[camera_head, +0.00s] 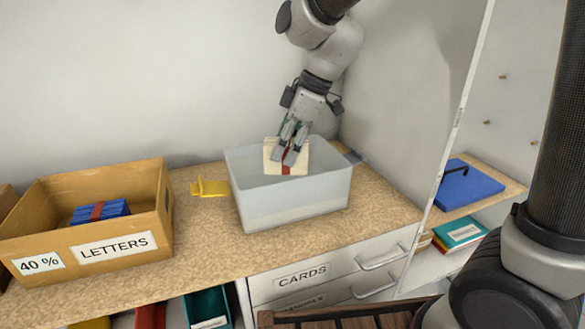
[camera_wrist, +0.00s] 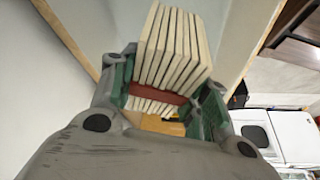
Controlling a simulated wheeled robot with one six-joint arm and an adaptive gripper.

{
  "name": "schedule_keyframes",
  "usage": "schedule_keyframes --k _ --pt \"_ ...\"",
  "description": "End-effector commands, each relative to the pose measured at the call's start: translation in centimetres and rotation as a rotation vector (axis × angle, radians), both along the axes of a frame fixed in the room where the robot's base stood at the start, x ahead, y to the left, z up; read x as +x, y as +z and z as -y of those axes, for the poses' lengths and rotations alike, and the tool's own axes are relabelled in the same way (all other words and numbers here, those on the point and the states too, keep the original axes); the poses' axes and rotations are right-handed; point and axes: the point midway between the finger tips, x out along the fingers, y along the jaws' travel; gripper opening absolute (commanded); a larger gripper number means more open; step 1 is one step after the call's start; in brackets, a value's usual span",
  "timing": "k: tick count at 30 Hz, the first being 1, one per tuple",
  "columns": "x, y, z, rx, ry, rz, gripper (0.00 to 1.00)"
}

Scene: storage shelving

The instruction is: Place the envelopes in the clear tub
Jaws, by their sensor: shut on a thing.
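A bundle of cream envelopes (camera_head: 273,155) with a red band around it is in my gripper (camera_head: 291,150). The bundle also shows in the wrist view (camera_wrist: 175,48), standing between the green-padded fingers, with the red band across it. My gripper is shut on the bundle. The clear tub (camera_head: 290,201) stands on the wooden counter, and the bundle is at its opening, toward the back, with its upper part above the rim. Whether the bundle touches the tub floor is hidden by the tub's cloudy front wall.
A cardboard box (camera_head: 150,205) marked LETTERS, holding a blue banded bundle (camera_head: 100,210), stands at the left. A yellow item (camera_head: 209,187) lies between box and tub. The side wall is close on the right. Drawers (camera_head: 330,281) sit below the counter (camera_head: 385,212).

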Motion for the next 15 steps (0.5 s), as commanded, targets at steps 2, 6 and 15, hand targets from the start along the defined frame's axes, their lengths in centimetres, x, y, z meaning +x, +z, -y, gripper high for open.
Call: schedule_keyframes --k 2,6,15 --pt "0.0 -0.8 0.0 0.001 -0.001 0.0 0.19" --pt "0.0 -2.0 0.0 -0.001 0.0 0.0 0.19" --pt "0.0 -4.7 0.0 0.001 0.0 0.002 0.19"
